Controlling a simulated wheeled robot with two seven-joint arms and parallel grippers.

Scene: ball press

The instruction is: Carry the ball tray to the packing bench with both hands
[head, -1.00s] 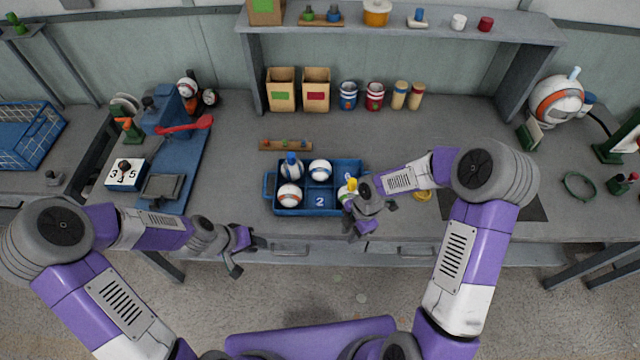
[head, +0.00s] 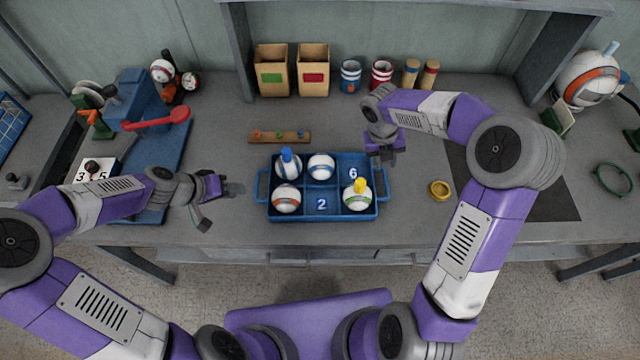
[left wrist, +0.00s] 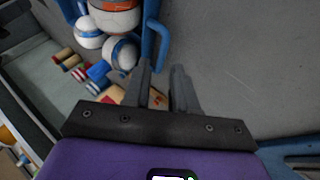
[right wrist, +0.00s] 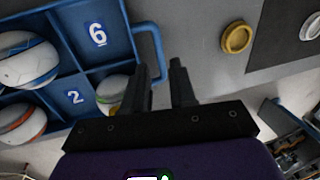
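The blue ball tray (head: 320,213) sits on the grey workbench, with side handles at its left and right ends. Several of its compartments hold white balls with coloured bands; those marked 2 and 6 are empty. One ball (head: 357,198) has a yellow peg on top, another (head: 288,168) a blue one. My left gripper (head: 220,205) is open and empty, left of the tray; its wrist view shows the left handle (left wrist: 164,42) near the fingertips. My right gripper (head: 381,160) is open and empty by the tray's back right corner; its wrist view shows the right handle (right wrist: 158,55).
A wooden strip with pegs (head: 279,137) lies behind the tray. A yellow ring (head: 440,189) lies to its right. A blue press with a red lever (head: 160,120) stands at left. Boxes (head: 272,72) and cans line the back. A blue crate (head: 12,125) shows at the left edge.

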